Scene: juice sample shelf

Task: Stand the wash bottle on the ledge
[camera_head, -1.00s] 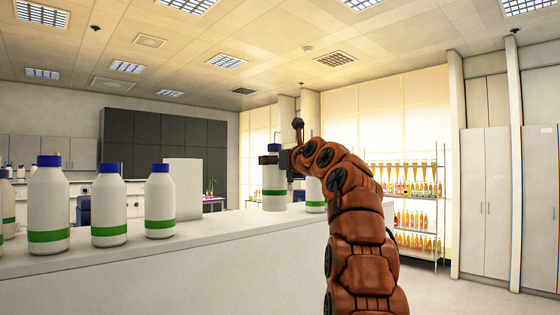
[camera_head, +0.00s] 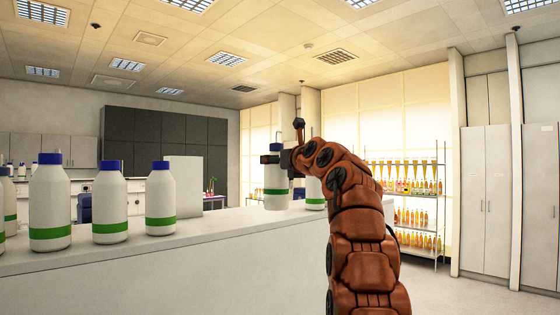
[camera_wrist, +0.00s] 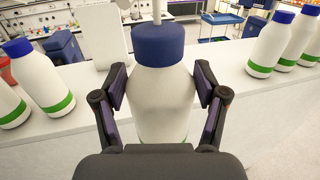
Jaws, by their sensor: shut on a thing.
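The wash bottle (camera_head: 275,179) is white with a blue cap and a green band. It is upright in my gripper (camera_head: 276,160), near the far end of the white ledge (camera_head: 225,222). In the wrist view, the bottle (camera_wrist: 162,95) stands between the two dark fingers of my gripper (camera_wrist: 160,100), which is shut on it. The bottle's base is hidden in the wrist view. In the head view its base is level with the ledge top, and I cannot tell whether it touches.
Similar bottles stand along the ledge at the left (camera_head: 50,205), and another stands just right of the held one (camera_head: 315,192). The wrist view shows bottles on both sides (camera_wrist: 268,45). Ledge between is clear. A shelf of orange bottles (camera_head: 415,205) stands behind.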

